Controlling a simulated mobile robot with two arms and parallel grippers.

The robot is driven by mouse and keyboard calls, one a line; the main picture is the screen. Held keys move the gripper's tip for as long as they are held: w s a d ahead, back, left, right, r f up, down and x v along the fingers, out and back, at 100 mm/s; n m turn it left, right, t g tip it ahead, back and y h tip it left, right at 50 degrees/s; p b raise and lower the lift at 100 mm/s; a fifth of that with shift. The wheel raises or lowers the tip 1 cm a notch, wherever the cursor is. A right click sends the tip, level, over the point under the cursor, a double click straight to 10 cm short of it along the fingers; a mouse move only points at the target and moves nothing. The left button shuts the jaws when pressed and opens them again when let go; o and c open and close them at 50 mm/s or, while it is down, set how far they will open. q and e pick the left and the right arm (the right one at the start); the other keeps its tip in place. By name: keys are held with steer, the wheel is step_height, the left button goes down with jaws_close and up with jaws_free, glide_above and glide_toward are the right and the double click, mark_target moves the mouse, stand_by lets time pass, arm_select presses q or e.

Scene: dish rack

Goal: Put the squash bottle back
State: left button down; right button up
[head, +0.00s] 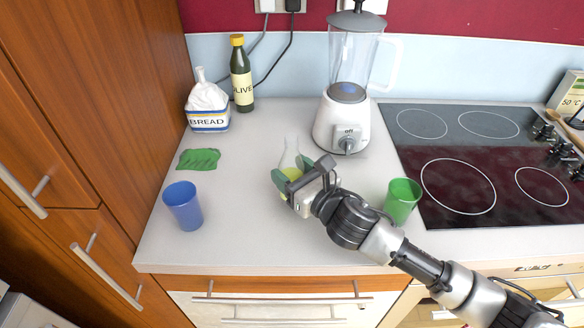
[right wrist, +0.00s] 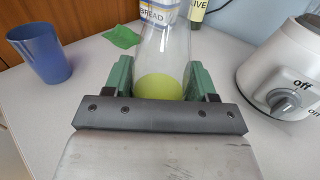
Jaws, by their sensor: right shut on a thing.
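The squash bottle (head: 291,156) is clear, with yellow-green liquid in its lower part. It stands upright at the middle of the counter, and its base is hidden in the head view. My right gripper (head: 292,175) is shut on it, with green finger pads on both sides. In the right wrist view the bottle (right wrist: 165,48) sits between the two fingers (right wrist: 158,80). I cannot tell whether its base touches the counter. My left gripper is not in view.
A bread bag (head: 208,108) and an olive bottle (head: 241,76) stand behind. The blender (head: 342,118) is back right; a green cup (head: 402,200) stands near the hob (head: 470,150). The front-middle counter is clear.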

steer(key=shift+f, duration=0.15)
stand_by(0.3)
steer(key=shift+f+b, duration=0.45)
steer(key=shift+f, duration=0.25)
steer(key=shift+f, duration=0.3)
steer(key=o, duration=1.1)
steer(key=shift+o, duration=0.2)
steer(key=b+v, duration=0.1)
steer(key=v, duration=0.8)
steer(key=shift+s+d+f+b, duration=0.1)
steer(key=shift+s+d+b, duration=0.15)
steer(key=shift+b, duration=0.15)
steer(key=shift+s+d, duration=0.35)
steer(key=shift+s, duration=0.1)
steer(key=shift+c, duration=0.4)
